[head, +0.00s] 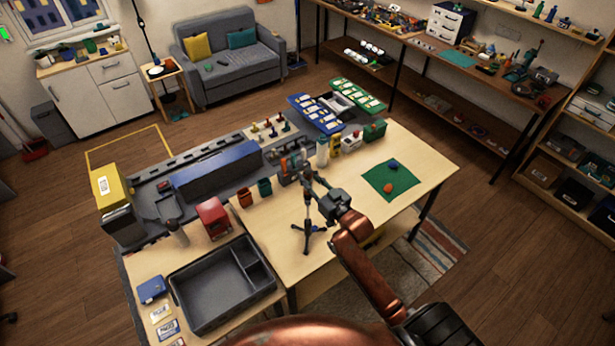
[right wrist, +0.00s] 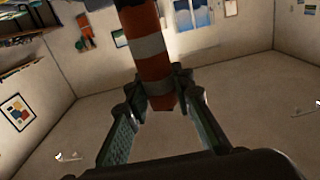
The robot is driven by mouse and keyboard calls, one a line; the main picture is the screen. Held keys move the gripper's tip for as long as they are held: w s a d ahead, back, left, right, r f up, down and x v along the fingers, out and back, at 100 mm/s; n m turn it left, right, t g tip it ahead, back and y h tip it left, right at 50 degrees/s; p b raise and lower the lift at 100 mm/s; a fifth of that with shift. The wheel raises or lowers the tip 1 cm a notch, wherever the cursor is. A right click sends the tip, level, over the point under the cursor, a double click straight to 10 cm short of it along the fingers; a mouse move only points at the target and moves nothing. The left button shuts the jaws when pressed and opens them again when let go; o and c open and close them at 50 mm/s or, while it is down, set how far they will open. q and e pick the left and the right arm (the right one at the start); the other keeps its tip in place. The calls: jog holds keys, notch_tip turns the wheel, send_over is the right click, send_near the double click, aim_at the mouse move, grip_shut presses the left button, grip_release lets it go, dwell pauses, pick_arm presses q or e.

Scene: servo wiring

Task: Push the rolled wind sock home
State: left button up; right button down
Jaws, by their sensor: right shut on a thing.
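The rolled wind sock (right wrist: 150,58) shows in the right wrist view as an orange-red roll with pale grey bands. My right gripper (right wrist: 158,90) is shut on it near its lower end, with a finger on each side. The roll's far end runs out of the top of that view. In the head view my right gripper (head: 312,187) is over the middle of the workbench, beside a small dark tripod stand (head: 308,238). The sock is too small or hidden to make out there, and I cannot tell what it touches. My left gripper is not in view.
A grey divided tray (head: 205,312) sits at the front left of the bench. A red box (head: 213,217) and small pots stand behind it. Bare bench surrounds the mat.

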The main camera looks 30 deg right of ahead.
jog(key=shift+f+b, duration=0.65)
jog(key=shift+f, duration=0.55)
jog(key=c, duration=1.6)
grip_release()
jog(key=shift+s, duration=0.2)
jog(key=s+d, duration=0.1)
jog(key=s, duration=1)
jog(key=shift+s, duration=0.3)
